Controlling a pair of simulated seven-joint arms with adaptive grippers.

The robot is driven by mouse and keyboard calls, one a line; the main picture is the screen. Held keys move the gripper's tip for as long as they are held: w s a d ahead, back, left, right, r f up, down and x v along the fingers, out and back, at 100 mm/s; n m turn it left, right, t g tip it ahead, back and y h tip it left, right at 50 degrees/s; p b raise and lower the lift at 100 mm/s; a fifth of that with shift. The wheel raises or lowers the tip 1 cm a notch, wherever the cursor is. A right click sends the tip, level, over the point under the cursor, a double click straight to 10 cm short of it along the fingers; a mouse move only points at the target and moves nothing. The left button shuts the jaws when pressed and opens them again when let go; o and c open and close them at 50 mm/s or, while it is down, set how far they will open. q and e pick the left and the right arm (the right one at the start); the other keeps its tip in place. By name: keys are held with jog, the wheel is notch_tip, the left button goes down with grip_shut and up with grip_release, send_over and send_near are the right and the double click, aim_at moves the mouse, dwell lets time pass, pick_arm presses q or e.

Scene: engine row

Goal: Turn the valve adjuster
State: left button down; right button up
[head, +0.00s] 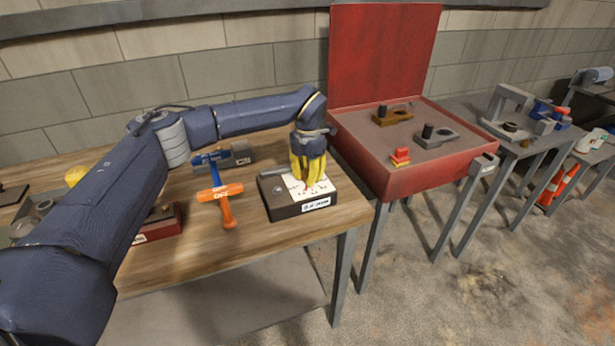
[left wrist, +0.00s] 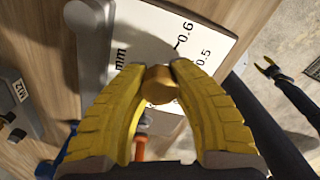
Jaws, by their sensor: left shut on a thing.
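The valve adjuster (head: 287,211) is a dark box with a pale, marked top plate and a white label on its front. It sits at the right end of the wooden table. My left gripper (head: 312,188) comes down over it from above. In the left wrist view my left gripper (left wrist: 160,80) is shut on a small brass-brown knob (left wrist: 159,92). The white scale plate (left wrist: 150,38) beneath shows "0.6", "0.5" and "mm". The fingers hide part of the scale. What looks like my right gripper (left wrist: 268,67) is small at the right of the left wrist view.
A blue T-handled tool (head: 213,158) and an orange T-handled tool (head: 221,197) lie left of the box. A grey-blue block (head: 238,153) is behind them. A red open case (head: 410,178) stands to the right, beyond a gap.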

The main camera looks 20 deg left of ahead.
aim_at(307, 172)
pick_arm(q)
jog(key=n, duration=0.5)
jog(key=shift+s+f, duration=0.2)
jog(key=shift+f+n, duration=0.1)
jog(key=shift+n, duration=0.3)
jog(key=c, duration=1.5)
grip_release()
jog(key=shift+s, duration=0.1)
jog(key=o, duration=0.5)
jog(key=shift+r, duration=0.2)
jog(key=shift+w+r, duration=0.15)
jog(key=shift+w, duration=0.05)
notch_tip(307, 172, up, 12)
jog(key=shift+f, duration=0.15)
